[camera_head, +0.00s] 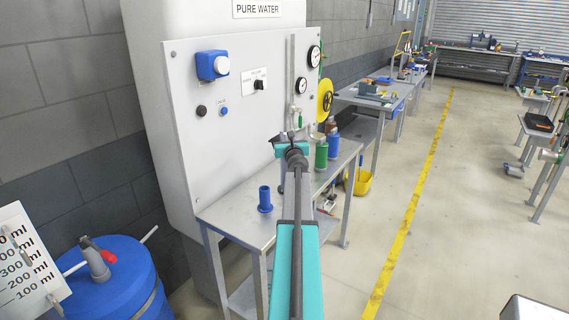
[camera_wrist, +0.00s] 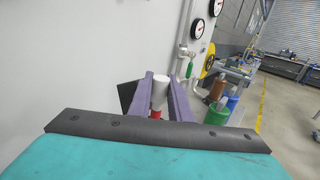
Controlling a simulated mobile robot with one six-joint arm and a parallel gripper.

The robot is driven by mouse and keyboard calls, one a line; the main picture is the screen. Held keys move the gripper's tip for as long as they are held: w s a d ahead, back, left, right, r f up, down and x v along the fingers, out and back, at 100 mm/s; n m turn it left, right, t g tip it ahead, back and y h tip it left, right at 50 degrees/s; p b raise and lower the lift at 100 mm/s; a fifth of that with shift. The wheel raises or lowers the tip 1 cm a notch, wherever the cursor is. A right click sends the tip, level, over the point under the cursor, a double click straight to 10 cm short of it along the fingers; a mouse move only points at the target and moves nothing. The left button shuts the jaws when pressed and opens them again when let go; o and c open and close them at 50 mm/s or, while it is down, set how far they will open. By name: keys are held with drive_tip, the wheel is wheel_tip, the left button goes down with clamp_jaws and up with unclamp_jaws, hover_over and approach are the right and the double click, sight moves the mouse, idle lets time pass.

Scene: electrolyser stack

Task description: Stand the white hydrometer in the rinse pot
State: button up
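My gripper (camera_wrist: 161,88) reaches out in front of the white panel. Its two purple-grey fingers are closed on the sides of a white cylinder with a red lower part, which looks like the white hydrometer (camera_wrist: 160,85). Its lower end is hidden behind the gripper body. In the head view my gripper (camera_head: 293,152) is above the bench, and the hydrometer cannot be made out there. A blue flanged pot (camera_head: 265,201) stands upright on the near part of the bench, left of my arm. It may be the rinse pot; no label shows.
The metal bench (camera_head: 234,221) stands against the pure water panel (camera_head: 232,140). Green (camera_head: 321,155) and blue (camera_head: 333,144) containers stand at its far end.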

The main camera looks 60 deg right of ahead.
clamp_jaws()
drive_tip(key=shift+r, duration=0.15)
wheel_tip(320, 180, up, 18)
drive_tip(key=p, duration=0.6)
idle(0.6)
drive_tip(key=shift+s+f, duration=0.1)
drive_tip(key=shift+f, duration=0.1)
